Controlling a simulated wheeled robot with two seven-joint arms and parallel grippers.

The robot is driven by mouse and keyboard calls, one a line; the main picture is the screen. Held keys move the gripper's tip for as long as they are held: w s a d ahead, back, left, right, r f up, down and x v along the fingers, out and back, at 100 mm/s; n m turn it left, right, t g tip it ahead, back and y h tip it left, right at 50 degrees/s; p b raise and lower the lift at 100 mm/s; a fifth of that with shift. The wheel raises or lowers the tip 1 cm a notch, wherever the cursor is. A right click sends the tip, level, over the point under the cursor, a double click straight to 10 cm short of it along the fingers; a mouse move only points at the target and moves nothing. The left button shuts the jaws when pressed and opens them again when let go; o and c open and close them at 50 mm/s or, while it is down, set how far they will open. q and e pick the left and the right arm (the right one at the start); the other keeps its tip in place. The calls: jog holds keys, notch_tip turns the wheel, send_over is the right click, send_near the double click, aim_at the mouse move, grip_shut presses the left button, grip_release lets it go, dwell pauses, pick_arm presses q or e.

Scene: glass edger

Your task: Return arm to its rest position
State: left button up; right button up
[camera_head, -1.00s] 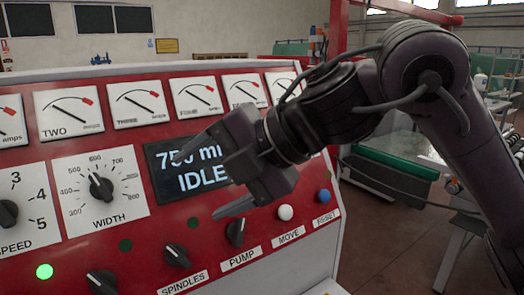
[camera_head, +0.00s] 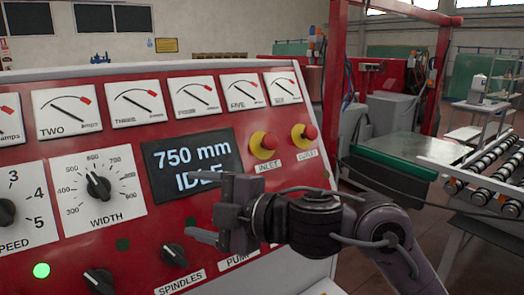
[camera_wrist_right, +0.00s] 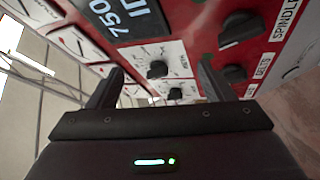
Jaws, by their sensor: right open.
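My right gripper (camera_head: 195,208) is open and empty in front of the red control panel (camera_head: 110,225). Its arm comes in from the lower right in the head view. The gripper covers part of the display (camera_head: 190,158), which reads 750 mm IDLE, and hides the buttons on the panel's lower right. In the right wrist view, the two fingers (camera_wrist_right: 160,90) stand apart with nothing between them, and the panel's display (camera_wrist_right: 125,18) and knobs show beyond. My left gripper is not in view.
The panel carries a width knob (camera_head: 99,187), a spindles knob (camera_head: 174,255), a lit green lamp (camera_head: 41,270), a row of gauges, and red inlet (camera_head: 265,145) and outlet (camera_head: 304,136) buttons. A roller conveyor (camera_head: 485,180) stands at the right.

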jog(key=w+d+f+m+t+h, duration=0.1)
jog(key=d+f+m+t+h, duration=0.3)
jog(key=d+f+m+h, duration=0.95)
jog(key=s+d+f+m+g, duration=0.45)
jog(key=s+d+f, duration=0.4)
jog(key=f, duration=0.35)
jog(key=s+d+f+m+g, duration=0.4)
jog(key=s+d+f+m, duration=0.25)
jog(key=s+f, duration=0.45)
notch_tip(320, 180, down, 36)
jog(key=s+b, duration=0.2)
jog(key=b, duration=0.2)
pick_arm(q)
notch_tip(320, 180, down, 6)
jog(key=b, duration=0.2)
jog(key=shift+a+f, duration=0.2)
pick_arm(e)
jog(key=s+d+f+g, duration=0.1)
jog(key=s+d+f, duration=0.1)
jog(key=s+f, duration=0.7)
jog(key=s+d+f+n+g, duration=0.1)
jog(key=s+d+f, duration=0.1)
jog(key=s+f, duration=0.7)
jog(key=shift+s+d+f+h, duration=0.15)
jog(key=shift+s+f+h, duration=0.3)
jog(key=shift+f, duration=0.15)
